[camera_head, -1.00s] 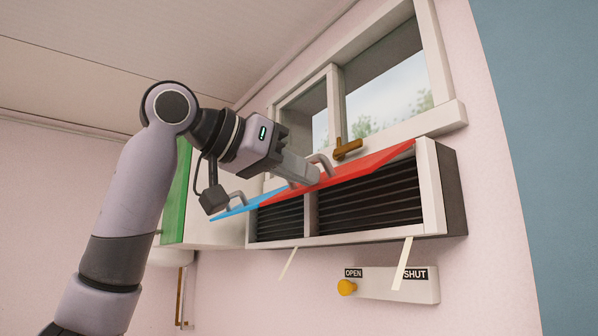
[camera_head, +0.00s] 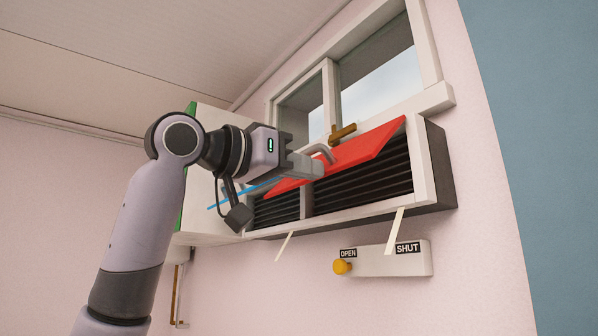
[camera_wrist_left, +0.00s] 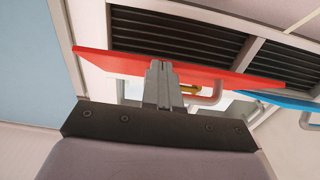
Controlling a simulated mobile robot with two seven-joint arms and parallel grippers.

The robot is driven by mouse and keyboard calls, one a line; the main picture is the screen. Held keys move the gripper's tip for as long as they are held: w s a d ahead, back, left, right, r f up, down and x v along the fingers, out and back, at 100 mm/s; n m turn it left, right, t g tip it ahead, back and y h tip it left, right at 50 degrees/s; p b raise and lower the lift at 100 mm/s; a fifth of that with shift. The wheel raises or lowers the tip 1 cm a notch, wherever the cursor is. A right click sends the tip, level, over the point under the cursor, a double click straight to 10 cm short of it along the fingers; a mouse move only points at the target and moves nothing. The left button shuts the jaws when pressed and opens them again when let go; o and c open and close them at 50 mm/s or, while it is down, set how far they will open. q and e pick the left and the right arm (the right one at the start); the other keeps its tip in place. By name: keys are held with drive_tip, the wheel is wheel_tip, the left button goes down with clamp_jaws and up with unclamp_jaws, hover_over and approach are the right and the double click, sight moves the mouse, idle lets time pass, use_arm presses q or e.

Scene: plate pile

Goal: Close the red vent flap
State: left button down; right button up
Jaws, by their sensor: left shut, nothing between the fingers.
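The red vent flap (camera_head: 345,158) is hinged along the top of the vent box and tilts outward, partly open, with dark slats (camera_head: 360,187) showing beneath it. My left gripper (camera_head: 318,166) is shut and empty, its fingertips against or very near the flap's outer face beside its grey handle (camera_head: 322,152). In the left wrist view the shut fingers (camera_wrist_left: 160,72) overlap the red flap (camera_wrist_left: 200,77) near its edge; I cannot tell if they touch. My right gripper is in neither view.
A blue flap (camera_head: 240,194) stands open left of the red one, partly hidden by my arm. Below are a yellow knob (camera_head: 342,267) on an OPEN/SHUT plate (camera_head: 400,260) and two pale strips hanging from the box.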

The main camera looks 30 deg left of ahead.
use_arm(q)
drive_tip(key=w+d+f+t+h+b, duration=0.1)
drive_tip(key=w+f+t, duration=0.1)
drive_tip(key=w+d+f+t+h+b, duration=0.1)
drive_tip(key=w+f+t, duration=0.1)
drive_tip(key=w, duration=0.1)
drive_tip(key=w+d+f+t+b, duration=0.1)
drive_tip(key=w+f+t, duration=0.1)
drive_tip(key=w+t, duration=0.1)
drive_tip(key=shift+w+d+f+h+b, duration=0.15)
drive_tip(key=shift+w+d+h+b, duration=0.1)
drive_tip(key=shift+h+b, duration=0.15)
drive_tip(key=shift+w, duration=0.15)
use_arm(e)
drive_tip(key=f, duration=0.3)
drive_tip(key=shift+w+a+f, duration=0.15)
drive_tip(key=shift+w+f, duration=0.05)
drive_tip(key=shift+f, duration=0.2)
use_arm(q)
drive_tip(key=shift+d+f, duration=0.1)
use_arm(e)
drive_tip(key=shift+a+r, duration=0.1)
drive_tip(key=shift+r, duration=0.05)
